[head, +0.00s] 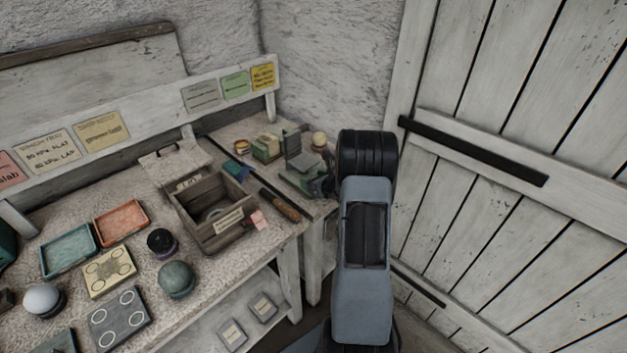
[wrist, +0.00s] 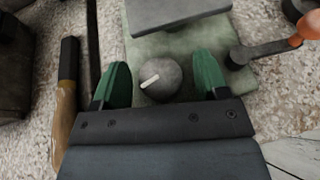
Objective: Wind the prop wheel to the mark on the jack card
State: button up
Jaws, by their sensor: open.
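A round grey wheel (wrist: 162,84) with a white pointer line shows in the wrist view, on a pale green base (wrist: 147,48) with a grey platform (wrist: 180,12) at its far side. The pointer slants up to the right. I take it for the prop wheel. My gripper (wrist: 161,76) is open, its green fingertips either side of the wheel with gaps showing. In the head view the stand (head: 302,160) shows on the far bench corner, partly behind my arm. Cards line the rail, including a yellow one (head: 263,77) and a green one (head: 235,84); their small writing is unreadable, so I cannot tell the jack card.
A black lever (wrist: 262,50) with an orange end is right of the wheel. A wooden-handled tool (head: 279,205) lies left of the stand. An open wooden box (head: 212,220) sits beyond it. A plank door (head: 500,180) is right of my arm.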

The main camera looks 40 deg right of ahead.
jog(key=shift+c, duration=0.2)
jog(key=c, duration=0.9)
jog(key=b, duration=0.3)
jog(key=shift+f+m+h, duration=0.25)
jog(key=shift+m+h, duration=0.15)
